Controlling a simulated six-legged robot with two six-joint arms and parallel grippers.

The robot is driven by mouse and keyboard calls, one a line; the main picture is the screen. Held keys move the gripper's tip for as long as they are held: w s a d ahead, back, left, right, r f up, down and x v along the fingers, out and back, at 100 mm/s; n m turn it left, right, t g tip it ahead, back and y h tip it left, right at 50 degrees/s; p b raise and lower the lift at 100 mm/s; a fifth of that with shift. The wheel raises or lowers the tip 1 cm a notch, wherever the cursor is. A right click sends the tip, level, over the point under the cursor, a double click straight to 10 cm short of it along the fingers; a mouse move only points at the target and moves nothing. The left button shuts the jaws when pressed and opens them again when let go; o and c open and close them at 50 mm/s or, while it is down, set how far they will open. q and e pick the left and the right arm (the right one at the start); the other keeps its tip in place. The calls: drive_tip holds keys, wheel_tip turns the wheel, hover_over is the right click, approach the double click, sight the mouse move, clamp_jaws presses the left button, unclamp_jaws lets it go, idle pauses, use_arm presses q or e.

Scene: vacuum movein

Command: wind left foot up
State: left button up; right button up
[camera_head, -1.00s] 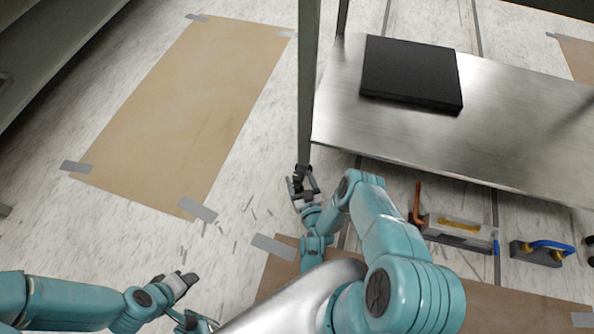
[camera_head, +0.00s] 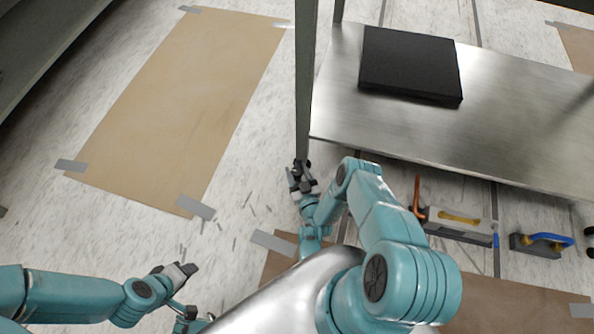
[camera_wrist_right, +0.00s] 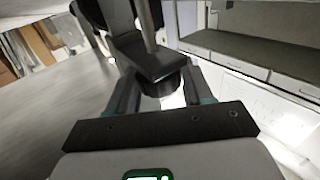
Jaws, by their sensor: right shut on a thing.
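The grey-green leg (camera_head: 306,80) of the steel bench stands upright at the bench's near left corner. Its dark foot (camera_head: 301,163) at the bottom is small and partly hidden by my right gripper (camera_head: 301,178). In the right wrist view the dark foot (camera_wrist_right: 164,84) sits between the fingers of my right gripper (camera_wrist_right: 165,98), under a dark block and post. The right gripper is shut on this foot. My left gripper (camera_head: 185,271) is at the lower left, away from the leg; its jaw opening is unclear.
The bench's steel shelf (camera_head: 400,140) holds a black flat box (camera_head: 411,65). A level-like tool (camera_head: 460,225), an orange-handled tool (camera_head: 417,195) and a blue-handled tool (camera_head: 543,243) lie at right. Taped brown paper (camera_head: 180,110) covers floor at left.

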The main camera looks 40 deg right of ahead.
drive_tip(key=shift+y, duration=0.3)
drive_tip(key=shift+d+n, duration=0.1)
drive_tip(key=shift+n, duration=0.3)
drive_tip(key=n+y, duration=0.1)
drive_tip(key=y, duration=0.1)
drive_tip(key=n+y, duration=0.1)
drive_tip(key=y, duration=0.1)
drive_tip(key=shift+d+n+t+y, duration=0.1)
drive_tip(key=shift+n+t+y, duration=0.2)
drive_tip(key=shift+n+y, duration=0.1)
drive_tip(key=n+g+y, duration=0.1)
drive_tip(key=n+y, duration=0.1)
drive_tip(key=y, duration=0.2)
drive_tip(key=n+g+y, duration=0.1)
drive_tip(key=n+y, duration=0.2)
drive_tip(key=shift+w+y, duration=0.1)
drive_tip(key=shift+y, duration=0.3)
drive_tip(key=shift+n+g+y, duration=0.9)
drive_tip(key=shift+n+y, duration=0.2)
drive_tip(key=shift+y, duration=0.3)
drive_tip(key=o, duration=1)
drive_tip(key=shift+c, duration=0.2)
